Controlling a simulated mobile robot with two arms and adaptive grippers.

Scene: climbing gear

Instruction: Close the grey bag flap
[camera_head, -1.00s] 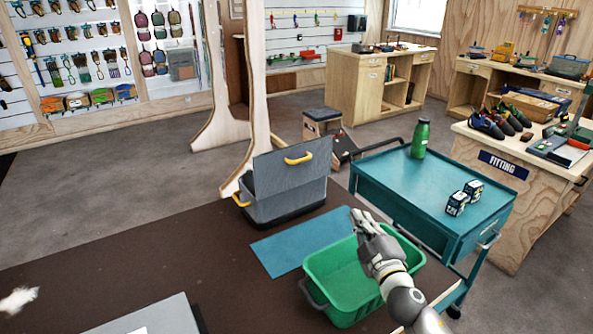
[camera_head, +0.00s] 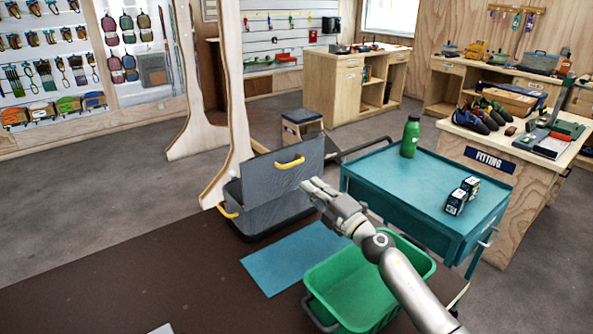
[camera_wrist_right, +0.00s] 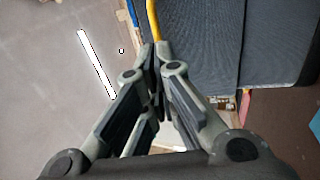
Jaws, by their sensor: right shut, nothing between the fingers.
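The grey bag (camera_head: 268,218) stands on the brown surface, left of the green bin. Its flap (camera_head: 258,177) is up, standing steeply above the body, with a yellow handle (camera_head: 290,163) on its face. In the right wrist view the shut fingertips (camera_wrist_right: 155,52) appear by the end of the yellow handle (camera_wrist_right: 153,18), with the dark flap (camera_wrist_right: 205,50) to the right. I cannot tell whether they touch. My left gripper is out of view.
A blue mat (camera_head: 293,258) lies in front of the bag. A green bin (camera_head: 350,290) stands below my right arm. A teal cart (camera_head: 400,185) with a green bottle (camera_head: 410,137) and small boxes (camera_head: 462,195) is to the right.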

